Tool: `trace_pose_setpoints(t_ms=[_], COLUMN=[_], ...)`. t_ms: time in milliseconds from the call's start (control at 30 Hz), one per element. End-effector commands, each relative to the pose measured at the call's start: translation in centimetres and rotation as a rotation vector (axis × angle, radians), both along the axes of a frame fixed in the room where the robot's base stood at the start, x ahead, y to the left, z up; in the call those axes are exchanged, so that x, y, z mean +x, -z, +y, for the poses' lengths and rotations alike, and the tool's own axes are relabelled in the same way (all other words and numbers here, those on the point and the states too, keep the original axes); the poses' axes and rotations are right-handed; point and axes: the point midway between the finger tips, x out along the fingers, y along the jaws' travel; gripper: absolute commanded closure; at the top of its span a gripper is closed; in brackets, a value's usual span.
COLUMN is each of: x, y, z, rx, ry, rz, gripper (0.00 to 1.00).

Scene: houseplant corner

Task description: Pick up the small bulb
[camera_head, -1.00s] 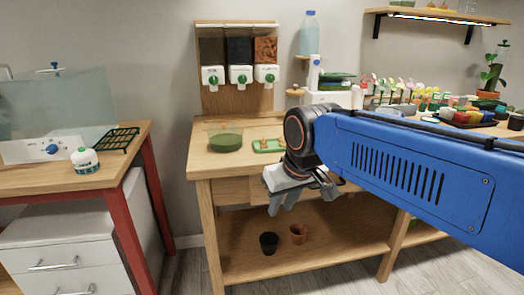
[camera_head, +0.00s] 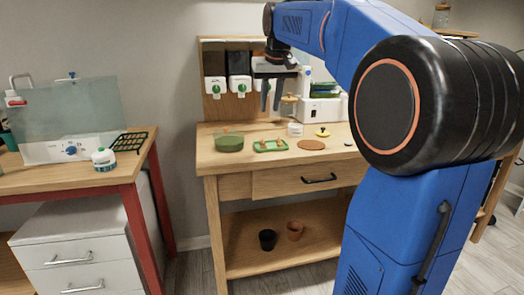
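A shallow green tray (camera_head: 270,150) lies on the wooden bench, with a few small brown bulb-like items in it. They are too small to tell for certain which is the small bulb. One item (camera_head: 263,143) is toward the left of the tray and another (camera_head: 280,142) is toward the right. My gripper (camera_head: 270,108) points down, well above the tray, in front of the dispenser board. Its two dark fingers are apart with nothing seen between them, so it is open.
On the bench (camera_head: 225,163), a green bowl (camera_head: 229,143) stands left of the tray. A white jar (camera_head: 295,129), a terracotta disc (camera_head: 311,145) and a yellow item (camera_head: 322,133) are to its right. Dispensers (camera_head: 239,86) hang behind. My arm hides the right side.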

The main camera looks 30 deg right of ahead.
Motion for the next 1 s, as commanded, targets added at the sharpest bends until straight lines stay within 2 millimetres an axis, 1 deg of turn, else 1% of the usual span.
trace_pose_setpoints(t_ms=[67, 167, 600, 733, 833, 1000], x=[0.4, 0.8, 3.5, 4.3, 4.7, 4.9], y=[-0.1, 0.7, 7.8, 9.6, 10.5, 11.1], z=[-0.3, -0.5, -1.2, -1.5, -1.6, -1.6], rx=[0.0, 0.0, 0.001, 0.001, 0.0, 0.0], ry=[0.003, 0.004, 0.003, 0.003, 0.003, 0.003], rz=[0.001, 0.001, 0.003, 0.003, 0.001, 0.0], gripper=[0.76, 0.76, 0.76, 0.76, 0.76, 0.76])
